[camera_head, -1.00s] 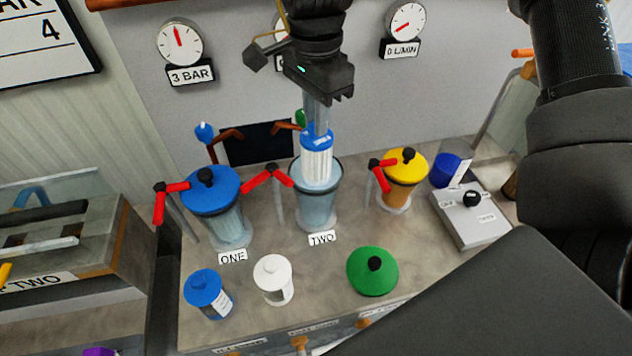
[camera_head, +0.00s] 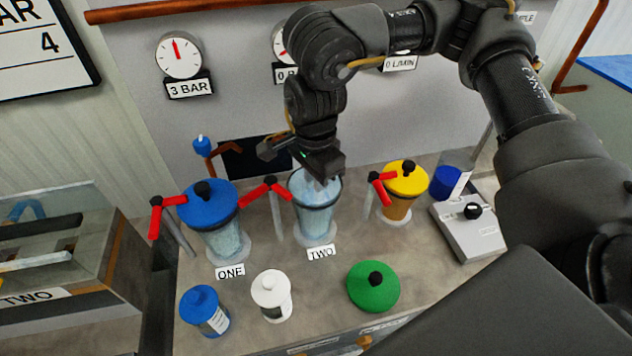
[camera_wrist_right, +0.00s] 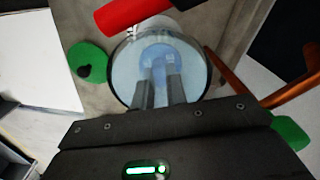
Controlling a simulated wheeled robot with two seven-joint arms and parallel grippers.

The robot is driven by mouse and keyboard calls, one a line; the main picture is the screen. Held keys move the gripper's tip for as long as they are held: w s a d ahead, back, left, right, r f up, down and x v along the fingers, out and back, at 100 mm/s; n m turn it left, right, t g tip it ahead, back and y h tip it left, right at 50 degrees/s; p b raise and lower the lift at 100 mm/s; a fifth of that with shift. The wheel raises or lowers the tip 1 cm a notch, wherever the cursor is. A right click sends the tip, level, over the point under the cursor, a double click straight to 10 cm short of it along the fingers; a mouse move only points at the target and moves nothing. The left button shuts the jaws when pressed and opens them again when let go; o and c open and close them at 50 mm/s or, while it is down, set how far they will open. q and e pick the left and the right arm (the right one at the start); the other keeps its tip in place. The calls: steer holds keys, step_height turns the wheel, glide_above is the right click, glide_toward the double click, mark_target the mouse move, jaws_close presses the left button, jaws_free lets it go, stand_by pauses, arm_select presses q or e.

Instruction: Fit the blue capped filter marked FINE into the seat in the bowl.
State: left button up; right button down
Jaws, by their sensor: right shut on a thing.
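My right gripper (camera_head: 318,183) points down into the open clear bowl marked TWO (camera_head: 316,222), its fingers inside the rim. In the right wrist view the fingers (camera_wrist_right: 160,90) are shut on a blue-capped filter (camera_wrist_right: 157,56) inside the bowl (camera_wrist_right: 121,71). The filter's lower part and the seat are hidden, so I cannot tell whether it is seated. No marking on it is readable. My left gripper is not in view.
Bowl ONE with a blue lid (camera_head: 208,204) stands left, a yellow-lidded bowl (camera_head: 405,178) right. Red valve handles (camera_head: 265,190) flank bowl TWO. A blue canister (camera_head: 204,312), a white canister (camera_head: 271,295) and a green lid (camera_head: 373,287) are in front. A grey control box (camera_head: 470,228) sits right.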

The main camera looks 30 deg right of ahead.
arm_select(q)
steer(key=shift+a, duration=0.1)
arm_select(e)
steer(key=shift+s, duration=0.1)
steer(key=shift+f, duration=0.15)
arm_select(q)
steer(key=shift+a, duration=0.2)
arm_select(e)
steer(key=c, duration=1.4)
jaws_free()
steer(key=shift+r, duration=0.2)
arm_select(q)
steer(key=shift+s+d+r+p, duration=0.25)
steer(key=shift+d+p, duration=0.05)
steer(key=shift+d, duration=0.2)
arm_select(e)
step_height(320, 180, up, 12)
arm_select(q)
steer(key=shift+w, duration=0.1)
